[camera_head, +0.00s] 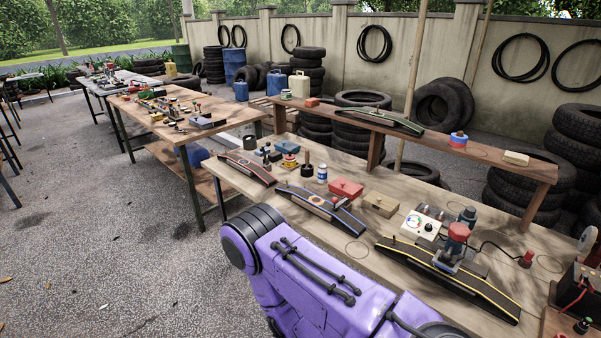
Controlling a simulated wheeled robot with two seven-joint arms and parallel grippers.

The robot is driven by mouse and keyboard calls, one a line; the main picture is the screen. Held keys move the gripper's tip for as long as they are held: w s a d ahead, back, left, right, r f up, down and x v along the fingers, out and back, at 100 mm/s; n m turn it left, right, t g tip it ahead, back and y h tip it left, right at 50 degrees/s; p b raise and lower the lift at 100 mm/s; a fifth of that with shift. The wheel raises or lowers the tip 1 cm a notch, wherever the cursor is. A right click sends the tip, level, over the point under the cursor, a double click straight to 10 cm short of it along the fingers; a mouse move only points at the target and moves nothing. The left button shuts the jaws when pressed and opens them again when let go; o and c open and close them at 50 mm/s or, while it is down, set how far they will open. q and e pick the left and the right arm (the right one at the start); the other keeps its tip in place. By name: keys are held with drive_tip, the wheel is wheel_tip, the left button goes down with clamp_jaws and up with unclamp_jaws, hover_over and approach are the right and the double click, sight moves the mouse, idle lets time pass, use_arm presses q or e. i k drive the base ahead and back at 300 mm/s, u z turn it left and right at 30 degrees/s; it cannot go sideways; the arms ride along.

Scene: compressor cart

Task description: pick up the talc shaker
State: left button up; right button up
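A small white-and-blue can (322,173) stands upright on the near wooden workbench (330,240), left of a red box. It looks most like the talc shaker, but its label is too small to read. A dark bottle-like item stands just to its left, apart from it. Neither of my grippers is in view. A purple arm link of mine crosses the bottom middle and hides part of the bench's near edge.
Around the can are a red box (346,188), a tan box (380,204) and a blue-and-black ramp-shaped stand (320,207). A raised shelf (490,160) runs behind. A second bench (150,130) stands to the left. Bare bench top lies between the blue stand and the yellow-edged one.

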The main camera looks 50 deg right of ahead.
sight(322, 168)
drive_tip(key=u, duration=0.1)
drive_tip(key=i, duration=1)
drive_tip(key=z, duration=0.5)
drive_tip(key=i, duration=0.75)
drive_tip(key=z, duration=0.7)
